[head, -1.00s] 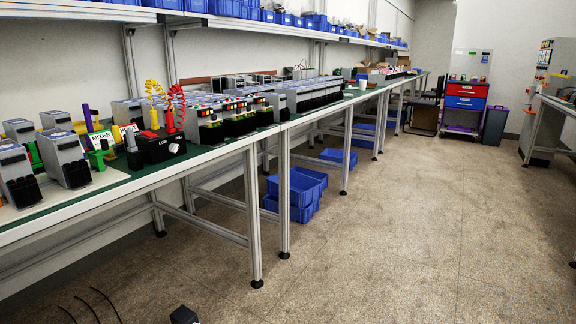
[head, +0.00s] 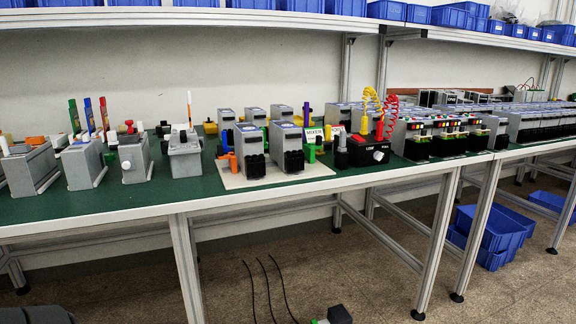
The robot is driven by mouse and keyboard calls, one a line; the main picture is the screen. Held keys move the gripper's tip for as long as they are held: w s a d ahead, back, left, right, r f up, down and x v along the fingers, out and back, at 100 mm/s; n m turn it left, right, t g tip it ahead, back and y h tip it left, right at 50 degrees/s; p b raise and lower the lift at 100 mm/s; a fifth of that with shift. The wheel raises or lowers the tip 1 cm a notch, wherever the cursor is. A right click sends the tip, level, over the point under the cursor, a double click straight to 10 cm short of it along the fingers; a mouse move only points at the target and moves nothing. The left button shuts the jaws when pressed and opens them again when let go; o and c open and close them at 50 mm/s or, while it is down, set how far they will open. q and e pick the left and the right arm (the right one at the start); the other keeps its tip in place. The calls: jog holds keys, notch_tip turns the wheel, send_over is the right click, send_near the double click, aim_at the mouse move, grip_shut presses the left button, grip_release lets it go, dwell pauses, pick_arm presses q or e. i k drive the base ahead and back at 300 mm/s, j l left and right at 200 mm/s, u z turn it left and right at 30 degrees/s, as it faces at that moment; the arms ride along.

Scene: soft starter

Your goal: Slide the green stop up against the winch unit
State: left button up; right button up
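A green stop (head: 311,152) stands on the bench just right of the right-hand of two grey units with black terminal fronts. These are the right grey unit (head: 287,150) and the left grey unit (head: 250,150), side by side on a pale mat (head: 262,180). I cannot read which unit is the winch unit. The green stop looks close to the right grey unit, but I cannot tell whether they touch. A small sign reading MIXER (head: 315,132) is behind it. Neither of my grippers is in view.
A black control box (head: 366,152) with coiled yellow and red leads stands right of the stop. An orange piece (head: 229,160) is beside the left unit. Grey housings (head: 85,165) stand further left. The bench's front edge (head: 180,207) is clear. Blue bins (head: 490,235) lie below.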

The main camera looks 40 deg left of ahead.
aim_at(308, 151)
jog(key=u, duration=1.35)
